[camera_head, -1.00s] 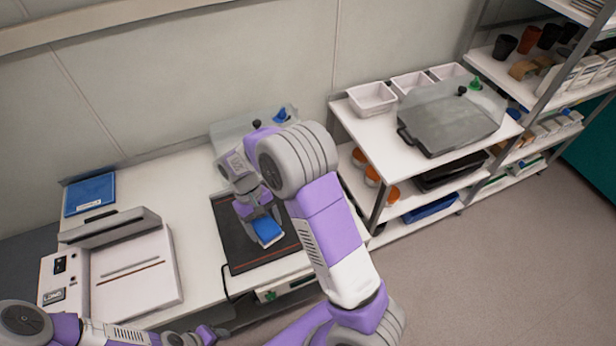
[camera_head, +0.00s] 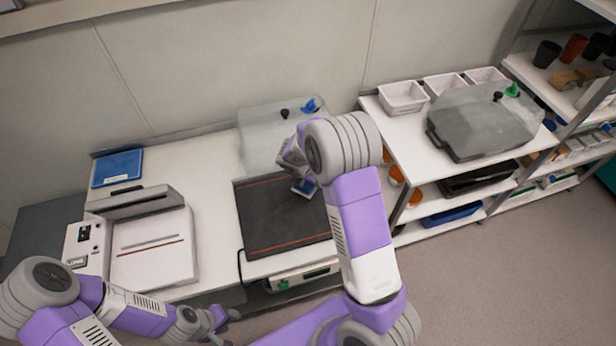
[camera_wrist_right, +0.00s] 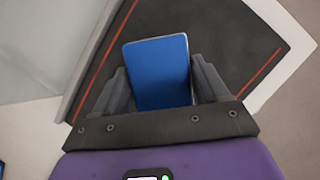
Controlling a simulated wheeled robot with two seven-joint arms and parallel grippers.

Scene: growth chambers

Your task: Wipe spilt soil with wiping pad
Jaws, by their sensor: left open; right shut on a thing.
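The blue wiping pad (camera_wrist_right: 158,72) is between the fingers of my right gripper (camera_wrist_right: 160,88), which is shut on it. In the head view the pad (camera_head: 303,189) shows small at the upper right part of the black mat (camera_head: 275,222), partly hidden by my right arm. I cannot tell whether the pad touches the mat. No loose soil can be made out on the visible part of the mat. My left gripper (camera_head: 222,326) is open and empty at the bottom, in front of the bench.
A white sealer-like device (camera_head: 150,245) and a blue flat item (camera_head: 117,168) are on the bench at left. A clear lid (camera_head: 262,140) lies behind the mat. At right a shelf cart (camera_head: 405,165) carries white bins and a grey-lidded tray (camera_head: 480,128).

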